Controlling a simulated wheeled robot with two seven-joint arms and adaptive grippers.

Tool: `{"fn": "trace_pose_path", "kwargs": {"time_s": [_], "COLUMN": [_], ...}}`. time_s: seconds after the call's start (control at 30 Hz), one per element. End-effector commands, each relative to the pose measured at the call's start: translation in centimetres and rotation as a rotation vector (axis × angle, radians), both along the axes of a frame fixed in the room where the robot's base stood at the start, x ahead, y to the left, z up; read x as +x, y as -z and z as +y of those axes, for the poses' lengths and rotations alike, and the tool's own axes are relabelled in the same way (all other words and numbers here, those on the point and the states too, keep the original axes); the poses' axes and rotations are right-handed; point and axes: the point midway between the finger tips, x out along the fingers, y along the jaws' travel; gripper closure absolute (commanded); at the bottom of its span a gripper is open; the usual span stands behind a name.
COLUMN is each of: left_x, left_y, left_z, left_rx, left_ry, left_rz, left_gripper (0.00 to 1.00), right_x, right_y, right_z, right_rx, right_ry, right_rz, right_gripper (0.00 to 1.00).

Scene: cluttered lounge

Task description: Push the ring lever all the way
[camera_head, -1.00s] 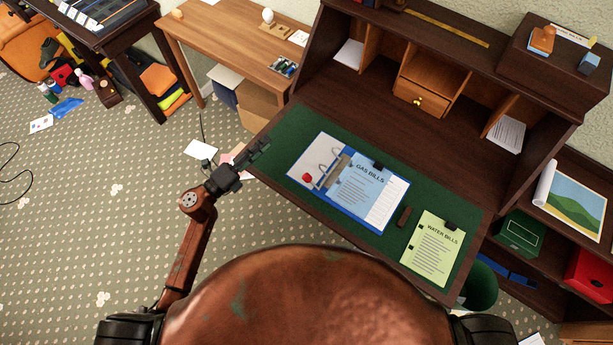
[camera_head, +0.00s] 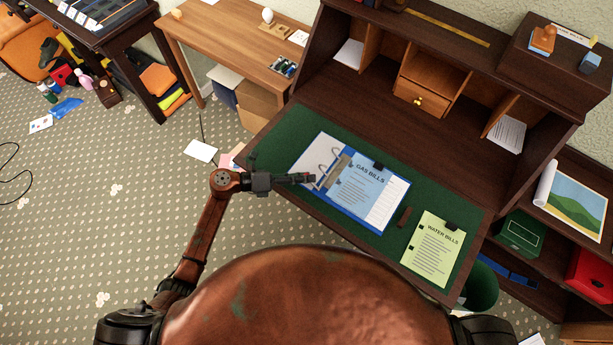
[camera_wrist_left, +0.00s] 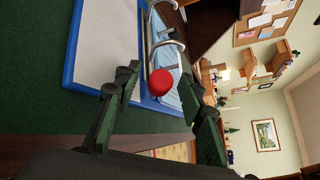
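The open blue ring binder (camera_head: 384,226) lies on the desk's green pad, with metal rings (camera_head: 324,167) and a light blue gas bills sheet (camera_head: 362,188). In the left wrist view, the red round knob of the ring lever (camera_wrist_left: 160,82) shows close ahead, between the fingers in the picture, near the metal rings (camera_wrist_left: 167,48). My left gripper (camera_head: 312,178) reaches over the binder's left page and largely covers the knob in the head view. Its two fingers (camera_wrist_left: 162,76) are spread with nothing held. I cannot tell whether they touch the knob. My right gripper is out of view.
A yellow-green water bills sheet (camera_head: 432,251) and a small dark brown block (camera_head: 404,217) lie right of the binder. The desk's raised hutch with a small drawer (camera_head: 420,98) stands behind. Bare green pad (camera_head: 283,150) lies left of the binder.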

Motion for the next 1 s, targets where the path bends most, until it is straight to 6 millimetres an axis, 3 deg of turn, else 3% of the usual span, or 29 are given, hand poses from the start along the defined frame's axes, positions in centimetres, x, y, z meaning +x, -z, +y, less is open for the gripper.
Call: {"fn": "trace_pose_path", "kwargs": {"time_s": [0.4, 0.9, 1.0], "left_x": [0.16, 0.15, 0.15], "left_y": [0.19, 0.20, 0.20], "left_z": [-0.89, -0.85, -0.85], "left_rx": [0.000, 0.000, -0.001], "left_ry": [0.000, 0.000, -0.001], "left_rz": [0.001, 0.001, 0.001], "left_gripper": [0.64, 0.98, 1.00], "right_x": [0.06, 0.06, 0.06], "right_y": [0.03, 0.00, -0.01], "right_z": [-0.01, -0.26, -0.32], "right_rx": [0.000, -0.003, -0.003], "right_ry": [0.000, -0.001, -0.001], "right_rz": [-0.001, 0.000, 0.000], "right_gripper": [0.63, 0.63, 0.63]}}
